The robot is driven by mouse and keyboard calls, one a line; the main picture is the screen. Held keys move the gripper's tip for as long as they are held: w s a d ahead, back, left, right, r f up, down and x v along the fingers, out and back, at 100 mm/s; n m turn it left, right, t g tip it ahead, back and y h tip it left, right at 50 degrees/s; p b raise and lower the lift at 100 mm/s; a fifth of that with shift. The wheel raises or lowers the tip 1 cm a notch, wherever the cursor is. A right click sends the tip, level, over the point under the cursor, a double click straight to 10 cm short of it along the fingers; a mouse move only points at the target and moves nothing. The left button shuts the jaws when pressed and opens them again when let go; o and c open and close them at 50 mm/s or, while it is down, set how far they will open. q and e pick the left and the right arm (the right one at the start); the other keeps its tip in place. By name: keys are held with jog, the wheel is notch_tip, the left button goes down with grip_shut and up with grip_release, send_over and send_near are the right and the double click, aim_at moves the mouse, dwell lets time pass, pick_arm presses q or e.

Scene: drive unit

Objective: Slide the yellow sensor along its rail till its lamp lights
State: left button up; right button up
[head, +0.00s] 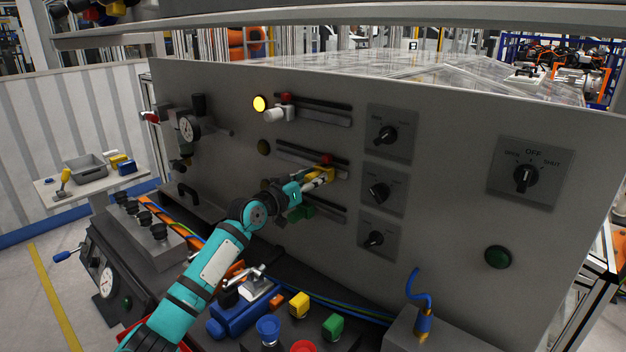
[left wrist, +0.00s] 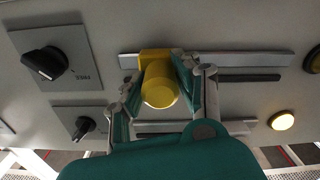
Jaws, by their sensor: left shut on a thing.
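The yellow sensor (head: 327,173) sits on the middle rail (head: 290,152) of the grey panel, near the rail's right end in the head view. My left gripper (head: 314,183) is shut on it. In the left wrist view the yellow sensor (left wrist: 160,85) is between the two fingers, and its rail (left wrist: 245,60) runs mostly to the right. The round lamp (head: 263,147) left of the middle rail is dark, a dull amber. It also looks unlit in the left wrist view (left wrist: 313,60). My right gripper is not in view.
Above, a white sensor (head: 274,115) sits on the top rail beside a lit yellow lamp (head: 260,103). A green sensor (head: 302,213) is on the rail below, partly behind my arm. Dark rotary knobs (head: 379,191) stand right of the rails. The middle rail looks clear left of the yellow sensor.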

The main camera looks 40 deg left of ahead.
pick_arm(q)
grip_shut()
jog(key=shift+d, duration=0.2)
jog(key=o, duration=1)
grip_release()
jog(key=s, duration=0.8)
jog(key=s+a, duration=0.1)
jog(key=s, duration=0.3)
jog(key=shift+f, duration=0.1)
